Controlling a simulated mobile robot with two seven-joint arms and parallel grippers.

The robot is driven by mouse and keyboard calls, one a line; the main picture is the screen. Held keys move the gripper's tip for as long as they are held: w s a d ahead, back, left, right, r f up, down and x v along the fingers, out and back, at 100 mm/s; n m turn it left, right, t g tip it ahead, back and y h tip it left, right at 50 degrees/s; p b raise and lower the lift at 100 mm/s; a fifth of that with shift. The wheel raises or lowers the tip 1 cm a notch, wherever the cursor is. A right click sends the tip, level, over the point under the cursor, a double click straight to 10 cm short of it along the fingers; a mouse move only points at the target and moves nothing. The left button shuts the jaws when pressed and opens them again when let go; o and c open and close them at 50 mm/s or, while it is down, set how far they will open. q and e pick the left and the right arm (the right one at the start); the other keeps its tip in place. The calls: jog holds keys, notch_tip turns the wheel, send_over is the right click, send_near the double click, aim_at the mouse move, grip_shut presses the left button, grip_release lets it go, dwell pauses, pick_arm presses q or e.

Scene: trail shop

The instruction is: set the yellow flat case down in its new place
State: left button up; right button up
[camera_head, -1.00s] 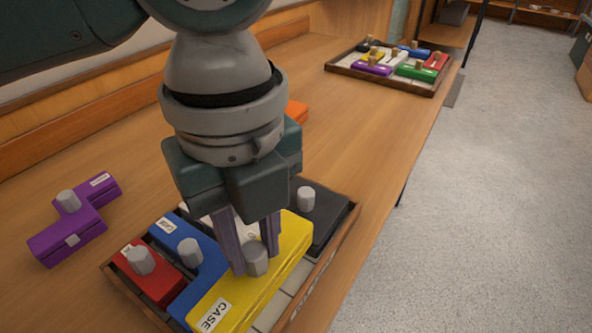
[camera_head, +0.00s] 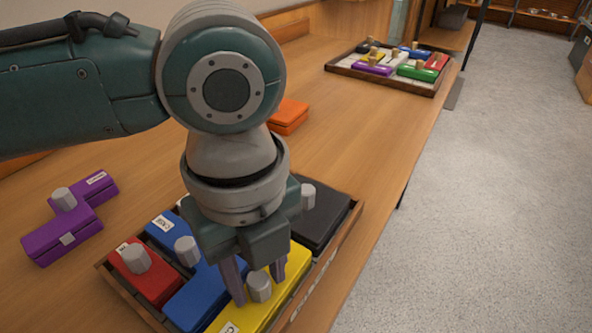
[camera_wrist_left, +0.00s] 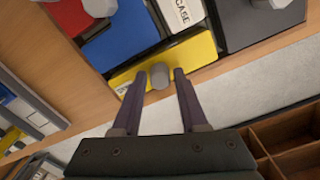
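The yellow flat case (camera_head: 284,288) lies in the near tray (camera_head: 330,250), along its right side, beside the blue case (camera_head: 195,298) and the dark case (camera_head: 325,215). It also shows in the left wrist view (camera_wrist_left: 200,52), with its grey knob (camera_wrist_left: 159,75) upright. My left gripper (camera_head: 258,283) is over it, pointing down, with one finger on each side of the knob. In the left wrist view gaps show between the knob and both fingers, so the gripper is open. My right gripper is not in view.
A red case (camera_head: 150,283) and a white case (camera_wrist_left: 182,12) are also in the near tray. A purple case (camera_head: 62,235) and an orange case (camera_head: 289,115) lie on the wooden counter. A second filled tray (camera_head: 345,70) stands farther back. The counter's right edge drops to carpet.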

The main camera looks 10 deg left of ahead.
aim_at(259, 279)
pick_arm(q)
jog(key=shift+o, duration=1)
notch_tip(259, 279, up, 12)
jog(key=p, duration=0.3)
jog(key=s+d+f+n+t+h, duration=0.2)
jog(key=s+d+f+n+h, duration=0.25)
jog(key=n, duration=0.45)
jog(key=s+a+f+n+y, duration=0.1)
jog(key=s+a+n+y, duration=0.1)
jog(key=s+a+n, duration=0.2)
jog(key=s+a+f+n+t+y, duration=0.1)
jog(key=s+a+f+n+y, duration=0.1)
jog(key=a+n, duration=0.8)
jog(key=shift+s+n+t, duration=0.3)
jog(key=shift+s+n, duration=0.55)
jog(key=shift+n, duration=0.05)
